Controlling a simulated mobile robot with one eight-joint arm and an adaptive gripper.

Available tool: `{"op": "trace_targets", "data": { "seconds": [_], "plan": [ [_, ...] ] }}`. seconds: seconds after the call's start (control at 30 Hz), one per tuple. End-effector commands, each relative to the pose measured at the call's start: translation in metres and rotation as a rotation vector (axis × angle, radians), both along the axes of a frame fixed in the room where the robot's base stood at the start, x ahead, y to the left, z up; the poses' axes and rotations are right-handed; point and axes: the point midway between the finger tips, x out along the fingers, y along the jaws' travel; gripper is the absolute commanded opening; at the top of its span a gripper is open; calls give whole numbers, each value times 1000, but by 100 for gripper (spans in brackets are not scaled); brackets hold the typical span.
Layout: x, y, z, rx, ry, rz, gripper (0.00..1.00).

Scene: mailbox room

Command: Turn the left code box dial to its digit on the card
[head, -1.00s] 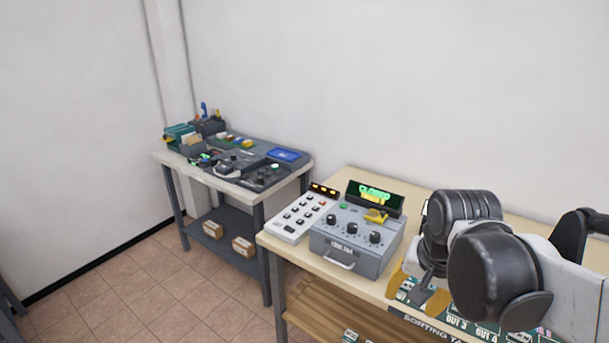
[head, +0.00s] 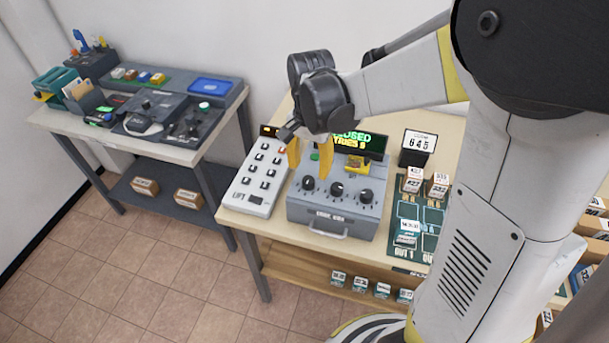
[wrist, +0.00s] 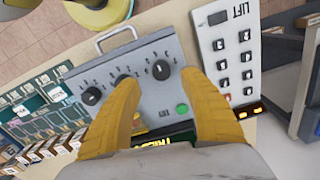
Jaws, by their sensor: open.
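The grey code box (head: 333,212) stands on the pale table with three black dials and a front handle. Its left dial (head: 308,184) also shows in the wrist view (wrist: 161,70). The card (head: 419,143) reads 645. My gripper (head: 309,174) is open over the box, pointing down. In the wrist view its yellow fingertips (wrist: 159,80) lie either side of the left dial, one partly over the middle dial (wrist: 123,82). I cannot tell whether they touch the left dial. The display (head: 360,140) behind reads CLOSED and TRIES 9, partly hidden by my arm.
A white LIFT keypad (head: 257,177) stands close left of the box. A yellow item (head: 357,163) sits on the box's back right. Green sorting mats (head: 408,213) with small boxes lie to the right. Another table (head: 150,150) with devices stands at left.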

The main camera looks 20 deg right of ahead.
Motion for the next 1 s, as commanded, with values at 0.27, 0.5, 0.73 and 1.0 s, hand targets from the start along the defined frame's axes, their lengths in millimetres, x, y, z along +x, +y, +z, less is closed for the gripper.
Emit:
{"op": "trace_targets", "data": {
  "seconds": [0.27,0.5,0.73,1.0],
  "plan": [
    [0,0,-46,0,0,1,51],
    [0,0,-53,0,0,1,51],
    [0,0,-53,0,0,1,31],
    [0,0,-53,1,-1,2,0]
  ]
}}
